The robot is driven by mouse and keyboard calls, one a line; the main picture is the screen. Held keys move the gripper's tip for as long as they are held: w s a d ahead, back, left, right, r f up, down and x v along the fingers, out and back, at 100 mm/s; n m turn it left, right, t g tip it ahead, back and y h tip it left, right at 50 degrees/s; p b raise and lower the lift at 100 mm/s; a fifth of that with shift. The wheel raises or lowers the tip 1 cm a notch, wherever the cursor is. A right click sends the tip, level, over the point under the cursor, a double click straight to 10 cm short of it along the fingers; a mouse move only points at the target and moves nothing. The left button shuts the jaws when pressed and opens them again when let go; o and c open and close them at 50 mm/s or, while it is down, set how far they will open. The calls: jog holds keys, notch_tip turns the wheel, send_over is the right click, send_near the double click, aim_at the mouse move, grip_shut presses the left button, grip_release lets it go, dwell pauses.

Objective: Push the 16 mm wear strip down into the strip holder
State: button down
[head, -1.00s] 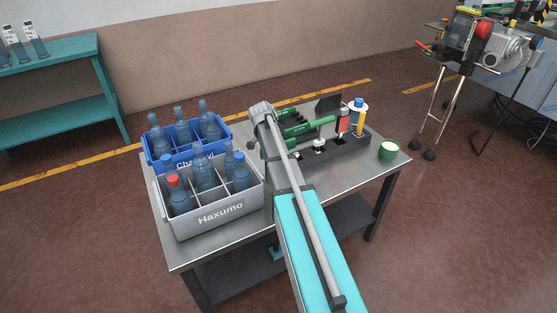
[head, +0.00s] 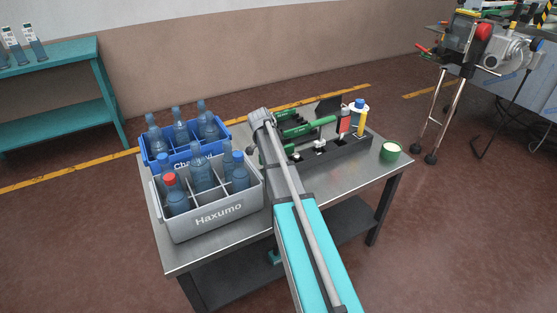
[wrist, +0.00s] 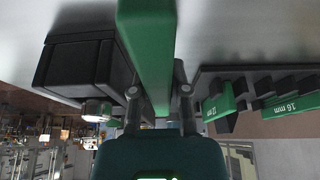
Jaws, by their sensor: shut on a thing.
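In the wrist view, my gripper (wrist: 158,88) is shut on a long green bar, the wear strip (wrist: 150,45), which runs up between the two fingers and out of the top of the picture. A dark block (wrist: 75,65) stands close to the left of the strip. I cannot tell which dark part is the strip holder, or whether the strip touches it. In the head view my arm hides the gripper.
On the metal table (head: 215,250) stand a grey Haxumo crate (head: 220,215) and a blue crate (head: 185,163) with bottles. A green cup (head: 390,151) stands near the right edge. The table's front right is clear.

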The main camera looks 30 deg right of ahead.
jog(key=shift+f+b, duration=0.35)
jog(key=shift+f, duration=0.35)
jog(key=shift+f, duration=0.1)
jog(key=c, duration=0.9)
grip_release()
jog(key=shift+r, duration=0.25)
jog(key=p+v, duration=0.3)
jog(key=shift+r, duration=0.1)
jog(key=p+v, duration=0.7)
jog(key=shift+a+r, duration=0.15)
jog(key=shift+a, duration=0.05)
jog(key=shift+a+r+p, duration=0.3)
jog(key=shift+r+p, duration=0.25)
jog(key=shift+o, duration=0.3)
